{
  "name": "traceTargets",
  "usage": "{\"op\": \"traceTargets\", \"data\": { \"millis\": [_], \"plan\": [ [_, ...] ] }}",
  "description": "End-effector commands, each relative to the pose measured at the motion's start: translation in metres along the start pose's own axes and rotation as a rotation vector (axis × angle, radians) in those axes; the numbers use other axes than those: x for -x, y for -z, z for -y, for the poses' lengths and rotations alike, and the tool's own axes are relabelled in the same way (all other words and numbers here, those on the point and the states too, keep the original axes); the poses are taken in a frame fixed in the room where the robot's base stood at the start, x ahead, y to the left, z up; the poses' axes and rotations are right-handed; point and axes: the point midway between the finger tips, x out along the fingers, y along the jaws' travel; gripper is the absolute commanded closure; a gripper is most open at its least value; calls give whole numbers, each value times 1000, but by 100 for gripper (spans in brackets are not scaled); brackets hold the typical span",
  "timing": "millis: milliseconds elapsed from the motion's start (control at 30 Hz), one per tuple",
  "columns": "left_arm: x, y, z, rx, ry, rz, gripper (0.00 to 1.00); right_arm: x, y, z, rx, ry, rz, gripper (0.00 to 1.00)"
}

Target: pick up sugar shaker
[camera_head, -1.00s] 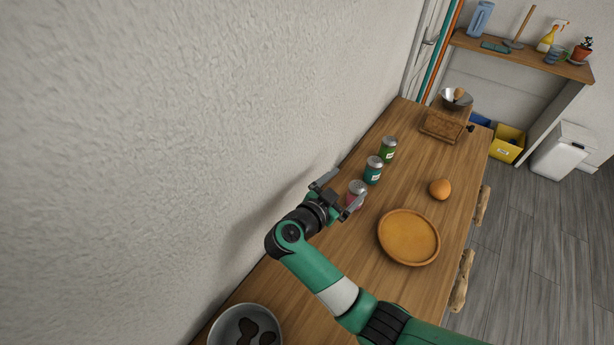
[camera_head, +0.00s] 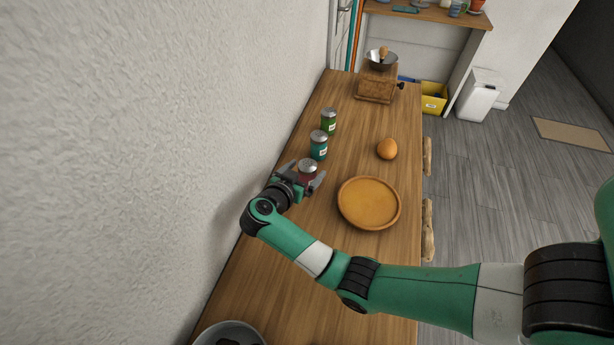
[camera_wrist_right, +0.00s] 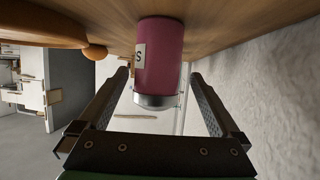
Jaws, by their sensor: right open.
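The sugar shaker, a dark pink can with a silver lid and a label marked S, stands on the wooden counter near the wall (camera_head: 307,175). It also shows upside down in the right wrist view (camera_wrist_right: 162,55). My right gripper (camera_head: 306,181) is open, one finger on each side of the shaker. In the right wrist view the gripper (camera_wrist_right: 160,76) shows a gap between each finger and the can. The gripper partly hides the shaker in the head view. My left gripper is not in view.
A teal shaker (camera_head: 318,146) and a green shaker (camera_head: 328,122) stand behind it. A round wooden plate (camera_head: 369,203) and an orange-brown egg-shaped object (camera_head: 387,149) lie to the right. A grinder (camera_head: 376,84) stands at the far end, a grey bowl (camera_head: 230,326) at the near end.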

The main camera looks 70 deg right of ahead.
Motion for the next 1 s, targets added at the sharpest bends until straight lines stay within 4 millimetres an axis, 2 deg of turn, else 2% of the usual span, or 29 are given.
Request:
{"op": "traceTargets", "data": {
  "millis": [33,100,200,433,467,900,967,1000],
  "plan": [
    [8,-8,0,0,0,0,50,-12,-5,-3,-3,-4,0,1],
    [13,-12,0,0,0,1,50,-24,-4,-5,-1,-4,-1,1],
    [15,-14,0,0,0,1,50,-35,-1,-4,-1,-2,-1,1],
    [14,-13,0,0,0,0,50,-36,1,-4,0,0,0,1],
    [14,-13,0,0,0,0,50,-36,1,-4,0,0,0,4],
    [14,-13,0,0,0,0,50,-36,1,-4,0,-1,-1,84],
    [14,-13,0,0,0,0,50,-36,1,-4,0,-1,-1,94],
    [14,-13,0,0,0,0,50,-36,1,-3,0,0,-1,96]
  ]
}}
